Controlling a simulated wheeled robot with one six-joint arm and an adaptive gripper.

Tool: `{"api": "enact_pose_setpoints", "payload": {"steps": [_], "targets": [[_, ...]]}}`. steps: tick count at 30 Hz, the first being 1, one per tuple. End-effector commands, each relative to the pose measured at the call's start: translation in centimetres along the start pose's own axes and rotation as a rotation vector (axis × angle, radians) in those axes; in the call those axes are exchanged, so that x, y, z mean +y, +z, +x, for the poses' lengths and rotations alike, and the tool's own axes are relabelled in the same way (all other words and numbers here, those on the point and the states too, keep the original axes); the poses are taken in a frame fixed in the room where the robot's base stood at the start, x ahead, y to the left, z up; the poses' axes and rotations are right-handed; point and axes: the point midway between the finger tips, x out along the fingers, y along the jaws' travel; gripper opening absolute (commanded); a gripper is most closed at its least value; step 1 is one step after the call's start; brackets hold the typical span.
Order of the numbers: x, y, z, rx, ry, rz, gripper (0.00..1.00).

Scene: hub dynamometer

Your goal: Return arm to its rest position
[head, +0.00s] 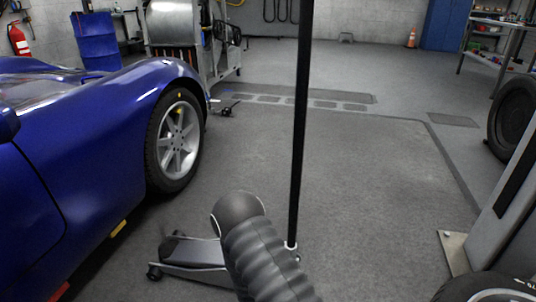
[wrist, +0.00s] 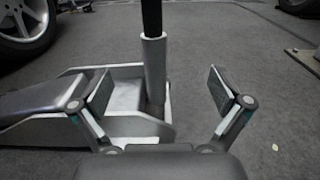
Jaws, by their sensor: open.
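My gripper (wrist: 160,92) is open in the wrist view, its two finger pads wide apart. Between them in the picture, a silver socket (wrist: 153,62) with a black pole in it rises from a grey floor jack (wrist: 60,128). The pads look clear of the socket; the exact distance is hard to tell. In the head view my grey ribbed arm (head: 262,255) reaches up from the bottom edge and covers part of the floor jack (head: 195,255). The black pole (head: 301,120) stands nearly upright just right of the arm. The gripper is hidden in this view.
A blue car (head: 75,150) stands close on the left. A lift post (head: 510,215) and a tyre (head: 515,118) are on the right. A metal machine (head: 180,30), blue barrel (head: 97,40) and orange cone (head: 411,38) are at the back. The middle floor is clear.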

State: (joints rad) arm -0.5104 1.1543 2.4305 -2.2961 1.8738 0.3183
Motion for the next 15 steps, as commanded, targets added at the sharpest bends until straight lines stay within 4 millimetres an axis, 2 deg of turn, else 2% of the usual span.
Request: {"api": "enact_pose_setpoints", "payload": {"steps": [2, 5, 9, 11, 15], "targets": [[-0.5, -0.6, 0.0, 0.029, -0.022, -0.024, 1.0], [-3.0, -1.3, -0.2, 0.065, -0.13, -0.077, 1.0], [-8.0, -1.7, -1.6, 0.116, -0.357, -0.152, 1.0], [-9.8, -1.0, -2.2, 0.127, -0.463, -0.16, 1.0], [-13.7, 1.9, -4.0, 0.142, -0.729, -0.115, 1.0]]}}
